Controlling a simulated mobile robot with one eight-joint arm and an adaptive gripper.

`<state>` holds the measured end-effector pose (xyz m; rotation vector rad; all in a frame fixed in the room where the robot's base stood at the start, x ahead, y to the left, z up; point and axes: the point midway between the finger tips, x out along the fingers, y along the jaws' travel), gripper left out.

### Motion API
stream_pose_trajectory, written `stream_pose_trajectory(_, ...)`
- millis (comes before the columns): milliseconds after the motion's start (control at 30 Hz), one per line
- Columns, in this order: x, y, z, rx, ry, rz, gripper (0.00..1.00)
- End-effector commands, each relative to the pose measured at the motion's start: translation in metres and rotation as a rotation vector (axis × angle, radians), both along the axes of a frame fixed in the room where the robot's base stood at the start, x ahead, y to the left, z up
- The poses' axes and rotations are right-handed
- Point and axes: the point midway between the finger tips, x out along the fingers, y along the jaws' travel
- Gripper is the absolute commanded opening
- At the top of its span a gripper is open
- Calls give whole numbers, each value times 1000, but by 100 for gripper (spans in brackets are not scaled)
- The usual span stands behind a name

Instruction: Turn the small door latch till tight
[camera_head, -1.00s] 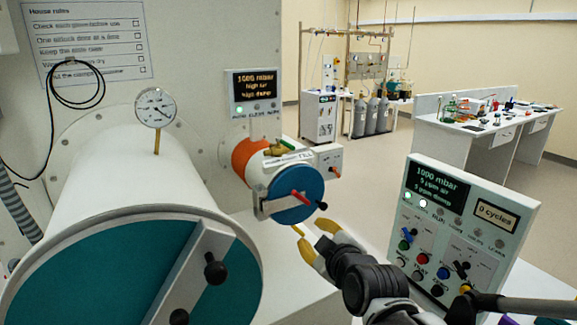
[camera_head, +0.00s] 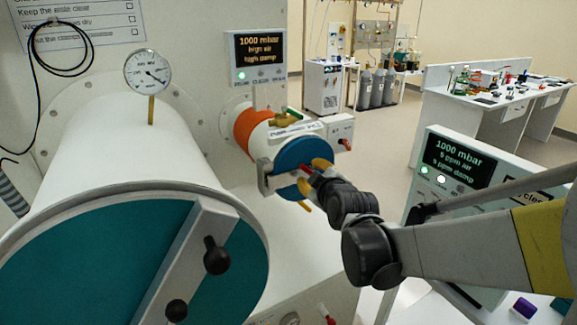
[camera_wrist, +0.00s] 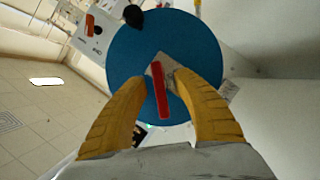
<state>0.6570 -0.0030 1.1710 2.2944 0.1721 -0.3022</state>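The small round blue door (camera_head: 300,153) closes the end of the small white chamber with the orange band. Its red latch handle (camera_wrist: 160,90) stands nearly upright on a pale plate, leaning slightly left at the top in the wrist view. In the head view the latch is mostly hidden behind my fingers. My gripper (camera_wrist: 160,77) is open, its two yellow fingers on either side of the latch. Gaps show between the latch and both fingers, and the fingertips overlap the blue door. My gripper also shows in the head view (camera_head: 313,178); whether it touches the door cannot be told.
The large chamber with a teal door (camera_head: 110,260) and black knobs stands at the left. A black knob (camera_wrist: 132,16) sits at the small door's edge. A control panel (camera_head: 455,165) stands at the right behind my arm. A gauge (camera_head: 148,72) sits above the large chamber.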

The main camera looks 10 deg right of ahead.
Motion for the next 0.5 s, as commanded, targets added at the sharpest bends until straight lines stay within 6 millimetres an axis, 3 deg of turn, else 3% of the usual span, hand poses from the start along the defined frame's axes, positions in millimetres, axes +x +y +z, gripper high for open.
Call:
stream_pose_trajectory(267, 2, 0, 0, 0, 0, 0, 34)
stream_pose_trajectory(300, 2, 0, 0, 0, 0, 0, 30)
stream_pose_trajectory(400, 2, 0, 0, 0, 0, 0, 0)
stream_pose_trajectory(500, 2, 0, 0, 0, 0, 0, 0)
